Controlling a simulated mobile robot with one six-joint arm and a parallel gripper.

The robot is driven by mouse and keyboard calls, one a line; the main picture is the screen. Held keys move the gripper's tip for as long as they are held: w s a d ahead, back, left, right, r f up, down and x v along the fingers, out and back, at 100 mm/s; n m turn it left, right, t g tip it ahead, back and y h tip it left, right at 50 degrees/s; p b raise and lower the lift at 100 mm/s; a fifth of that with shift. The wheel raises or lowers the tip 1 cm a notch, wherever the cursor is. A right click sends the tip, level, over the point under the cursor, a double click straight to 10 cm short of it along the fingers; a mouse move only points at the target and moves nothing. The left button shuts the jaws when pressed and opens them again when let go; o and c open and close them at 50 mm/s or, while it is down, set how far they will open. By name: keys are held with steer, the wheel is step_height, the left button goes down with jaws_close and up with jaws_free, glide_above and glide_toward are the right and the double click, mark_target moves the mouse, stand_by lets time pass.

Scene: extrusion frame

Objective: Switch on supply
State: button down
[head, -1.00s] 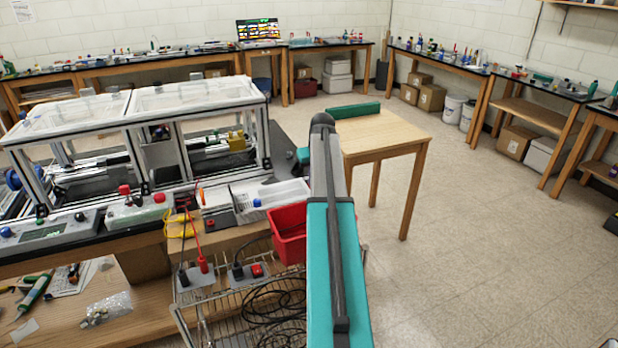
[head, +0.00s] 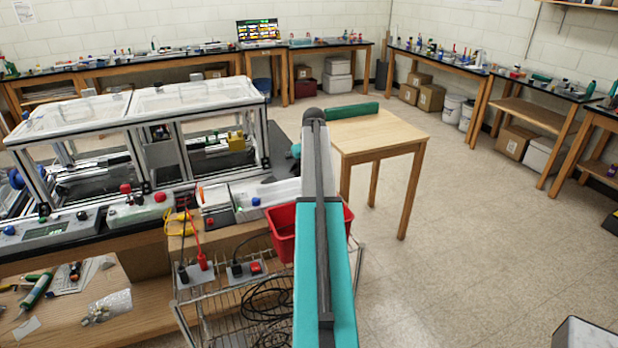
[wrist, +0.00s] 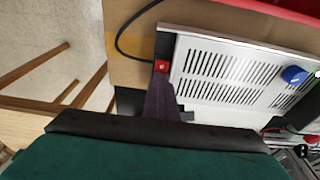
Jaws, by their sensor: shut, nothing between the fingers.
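The supply is a white box with slotted vents (wrist: 225,75) in the wrist view, with a blue knob (wrist: 293,75) at its right end. A small red switch (wrist: 161,66) sits at its left end, beside a black cable. My gripper (wrist: 160,82) is shut and empty, its dark fingers pointing at that end, with the tips just below the red switch in the picture. I cannot tell whether they touch. In the head view the supply (head: 284,191) stands at the bench end, partly hidden by my arm. The switch is hidden there.
A red bin (head: 284,232) stands in front of the supply. Below it, a wire rack holds power sockets (head: 246,270) and black cables. A framed enclosure (head: 190,100) is to the left. A wooden table (head: 385,135) stands behind right, with open floor beyond.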

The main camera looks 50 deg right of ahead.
steer(key=shift+a+f, duration=0.35)
steer(key=shift+f, duration=0.15)
steer(key=shift+s+a+f, duration=0.15)
steer(key=shift+s+a, duration=0.05)
steer(key=shift+s, duration=0.35)
steer(key=shift+r, duration=0.2)
steer(key=r+p, duration=0.1)
steer(key=r, duration=0.1)
steer(key=r+p, duration=0.1)
steer(key=r, duration=0.1)
steer(key=shift+s+a+r, duration=0.2)
steer(key=s+a+r+b, duration=0.1)
steer(key=s+r+b, duration=0.2)
steer(key=r, duration=0.6)
steer(key=shift+s+a+r, duration=0.2)
steer(key=shift+a+r, duration=0.05)
steer(key=shift+a, duration=0.15)
